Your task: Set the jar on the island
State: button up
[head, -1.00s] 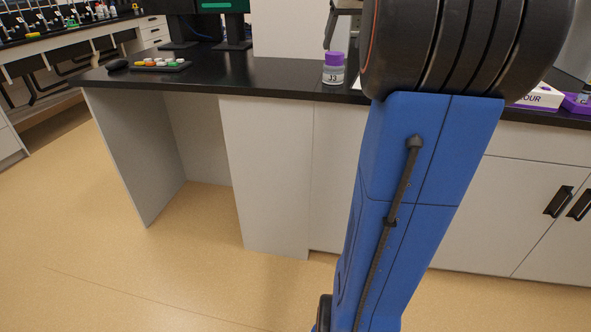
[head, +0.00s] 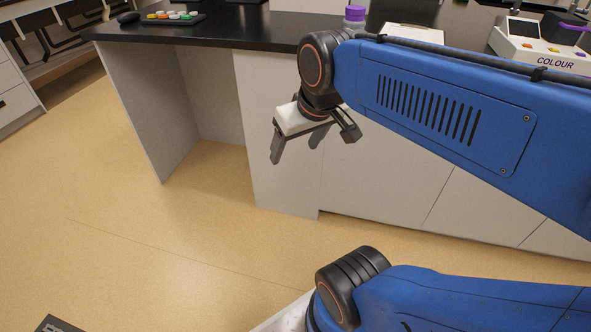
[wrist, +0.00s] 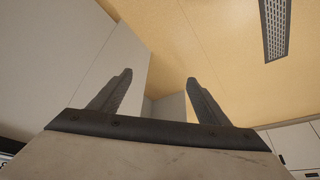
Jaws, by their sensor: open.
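The jar (head: 354,15) has a purple lid and stands upright on the black island top (head: 240,30), partly hidden behind my arm. My gripper (head: 294,150) is open and empty, in front of the island's cabinet face and below the countertop edge, to the left of and lower than the jar. In the wrist view my gripper's two fingers (wrist: 152,92) are spread apart with only floor and cabinet panels beyond them. The jar does not show in the wrist view.
A dark tray of coloured caps (head: 174,17) and a black mouse (head: 128,17) lie at the island's left end. A white device marked COLOUR (head: 540,45) stands at the right.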

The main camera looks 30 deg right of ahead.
jog(key=s+a+f, duration=0.2)
jog(key=s+f, duration=0.2)
jog(key=shift+f+n, duration=0.3)
jog(key=shift+f, duration=0.05)
